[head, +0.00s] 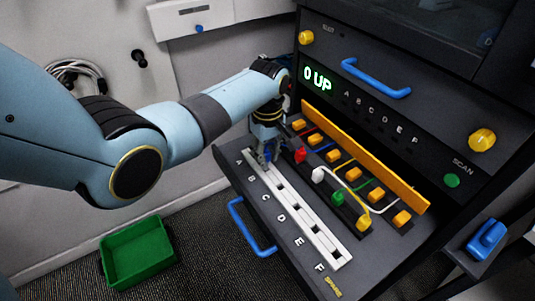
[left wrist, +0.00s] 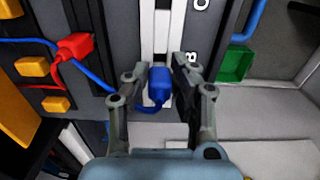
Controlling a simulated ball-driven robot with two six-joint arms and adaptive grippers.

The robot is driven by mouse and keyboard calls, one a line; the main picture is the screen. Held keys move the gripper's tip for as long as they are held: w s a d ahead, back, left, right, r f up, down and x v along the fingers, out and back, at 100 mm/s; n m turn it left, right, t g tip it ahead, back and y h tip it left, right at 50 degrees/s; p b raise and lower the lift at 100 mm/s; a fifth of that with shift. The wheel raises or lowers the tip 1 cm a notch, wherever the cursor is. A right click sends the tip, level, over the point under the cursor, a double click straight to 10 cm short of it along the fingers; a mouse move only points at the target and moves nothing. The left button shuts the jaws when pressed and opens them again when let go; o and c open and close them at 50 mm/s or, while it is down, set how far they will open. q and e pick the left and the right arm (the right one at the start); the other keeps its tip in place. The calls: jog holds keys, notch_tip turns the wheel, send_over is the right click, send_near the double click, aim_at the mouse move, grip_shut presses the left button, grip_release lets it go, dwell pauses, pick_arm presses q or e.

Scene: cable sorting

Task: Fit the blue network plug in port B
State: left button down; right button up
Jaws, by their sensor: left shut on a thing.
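In the left wrist view the blue network plug (left wrist: 160,84) sits between the fingers of my left gripper (left wrist: 160,72), which is shut on it. The plug points along the white port strip (left wrist: 163,30), at its end near the letter B (left wrist: 192,57). I cannot tell whether its tip is inside a port. A blue cable curls back below the plug. In the head view my left gripper (head: 266,157) is low over the near-A end of the white strip (head: 305,218), lettered A to F, and mostly hides the plug. My right gripper is not in view.
Red (head: 301,155), white (head: 318,175), green (head: 338,198) and yellow (head: 362,224) plugs stand on the tray beside the strip. Their cables run to orange blocks by an orange bar (head: 365,157). The display (head: 318,79) reads "0 UP". A green bin (head: 137,254) is on the floor.

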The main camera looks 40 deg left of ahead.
pick_arm(q)
jog(key=shift+f, duration=0.5)
jog(key=shift+f, duration=0.1)
dwell(0.7)
jog(key=shift+f+b, duration=0.5)
jog(key=shift+f, duration=0.3)
dwell(0.7)
jog(key=c, duration=1)
grip_release()
jog(key=shift+c, duration=0.2)
jog(key=shift+o, duration=0.3)
jog(key=o, duration=0.4)
jog(key=shift+r, duration=0.1)
